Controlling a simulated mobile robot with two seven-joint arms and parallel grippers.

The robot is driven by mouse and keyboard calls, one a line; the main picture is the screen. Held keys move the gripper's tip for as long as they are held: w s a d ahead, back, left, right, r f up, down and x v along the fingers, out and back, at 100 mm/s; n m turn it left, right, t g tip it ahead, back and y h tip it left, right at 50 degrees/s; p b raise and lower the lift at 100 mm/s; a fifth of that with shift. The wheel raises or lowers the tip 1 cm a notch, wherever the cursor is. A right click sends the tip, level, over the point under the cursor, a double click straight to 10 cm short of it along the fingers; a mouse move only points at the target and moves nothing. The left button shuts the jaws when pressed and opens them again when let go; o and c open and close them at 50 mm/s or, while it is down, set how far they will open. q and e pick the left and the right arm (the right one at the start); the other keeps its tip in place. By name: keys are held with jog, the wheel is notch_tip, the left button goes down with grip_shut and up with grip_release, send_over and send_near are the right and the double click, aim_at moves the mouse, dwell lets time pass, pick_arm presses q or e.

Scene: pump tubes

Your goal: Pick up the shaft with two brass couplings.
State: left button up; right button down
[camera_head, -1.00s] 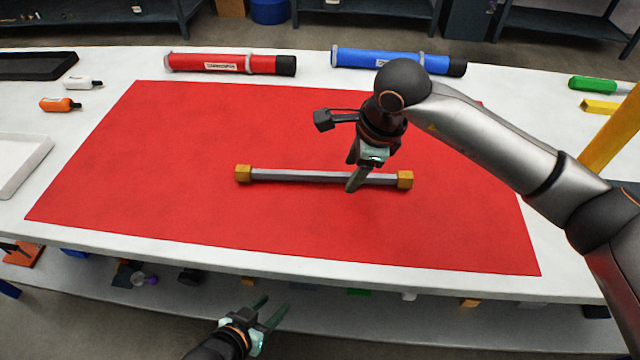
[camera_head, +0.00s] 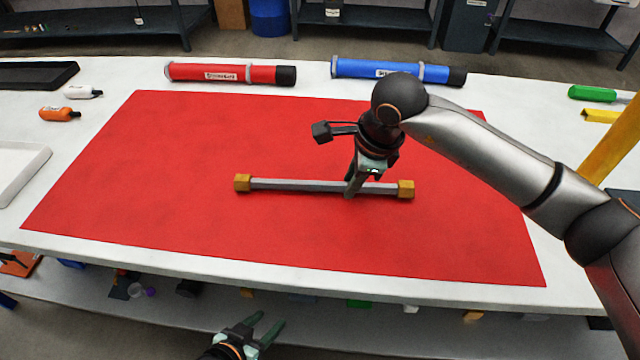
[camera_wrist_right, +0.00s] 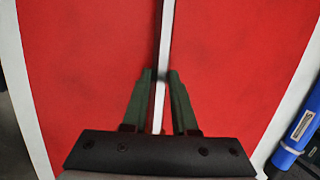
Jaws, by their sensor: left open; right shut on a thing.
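The shaft (camera_head: 300,186) is a grey rod with a brass coupling at each end, a left one (camera_head: 242,182) and a right one (camera_head: 405,189). It lies across the red mat (camera_head: 150,190); I cannot tell if it is lifted clear of it. My right gripper (camera_head: 352,190) is shut on the rod, right of its middle. In the right wrist view the rod (camera_wrist_right: 160,95) runs between the two green fingers (camera_wrist_right: 160,80), and the couplings are out of sight. My left gripper (camera_head: 267,325) is open and empty, low in front of the table's front edge.
A red tube (camera_head: 230,74) and a blue tube (camera_head: 395,72) lie behind the mat. An orange bottle (camera_head: 58,114) and a white bottle (camera_head: 82,92) lie at the left, near a white tray (camera_head: 20,170). A green-handled tool (camera_head: 590,93) lies at the right. The mat around the shaft is clear.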

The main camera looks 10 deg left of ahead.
jog(key=shift+r, duration=0.1)
dwell(0.4)
jog(key=shift+r+p, duration=1.8)
jog(key=shift+r, duration=1.7)
